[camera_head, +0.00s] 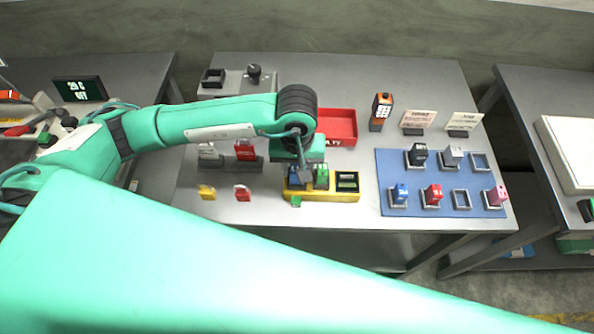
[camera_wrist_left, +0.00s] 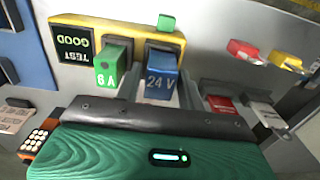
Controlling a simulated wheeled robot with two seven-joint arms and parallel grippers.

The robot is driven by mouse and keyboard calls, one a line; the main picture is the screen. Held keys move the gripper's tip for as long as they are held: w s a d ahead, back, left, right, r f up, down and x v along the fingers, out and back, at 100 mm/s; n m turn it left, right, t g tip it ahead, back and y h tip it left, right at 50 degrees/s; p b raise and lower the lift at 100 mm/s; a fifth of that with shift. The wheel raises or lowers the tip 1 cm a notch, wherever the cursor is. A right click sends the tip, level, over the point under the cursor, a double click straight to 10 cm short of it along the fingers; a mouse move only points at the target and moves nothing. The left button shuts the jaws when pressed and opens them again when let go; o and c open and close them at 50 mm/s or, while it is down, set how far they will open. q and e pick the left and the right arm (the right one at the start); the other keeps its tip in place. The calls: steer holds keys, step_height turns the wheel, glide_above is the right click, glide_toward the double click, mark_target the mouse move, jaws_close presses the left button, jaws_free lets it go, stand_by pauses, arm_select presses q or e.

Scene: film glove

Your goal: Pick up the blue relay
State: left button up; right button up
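A blue relay marked 24 V (camera_wrist_left: 162,75) stands in the yellow tester (camera_head: 335,198), beside a green relay marked 6 A (camera_wrist_left: 112,65). The green one also shows in the head view (camera_head: 322,175). My left gripper (camera_wrist_left: 158,92) reaches down over the tester, with grey fingers on either side of the 24 V relay. They look apart, with a small gap on at least one side; contact is hard to judge. Another blue block (camera_head: 400,193) sits in a holder on the blue mat (camera_head: 395,170). My right gripper is not in view.
The tester display (camera_wrist_left: 78,47) reads TEST GOOD. Red, pink, black and grey blocks stand on the mat, with some empty holders (camera_head: 461,199). A red tray (camera_head: 340,125) is behind my gripper. Red and yellow tags (camera_head: 242,193) lie to its left. An orange handheld device (camera_head: 381,108) stands behind.

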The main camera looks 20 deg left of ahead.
arm_select(q)
steer(key=c, duration=0.6)
steer(key=shift+c, duration=0.2)
steer(key=shift+r, duration=0.15)
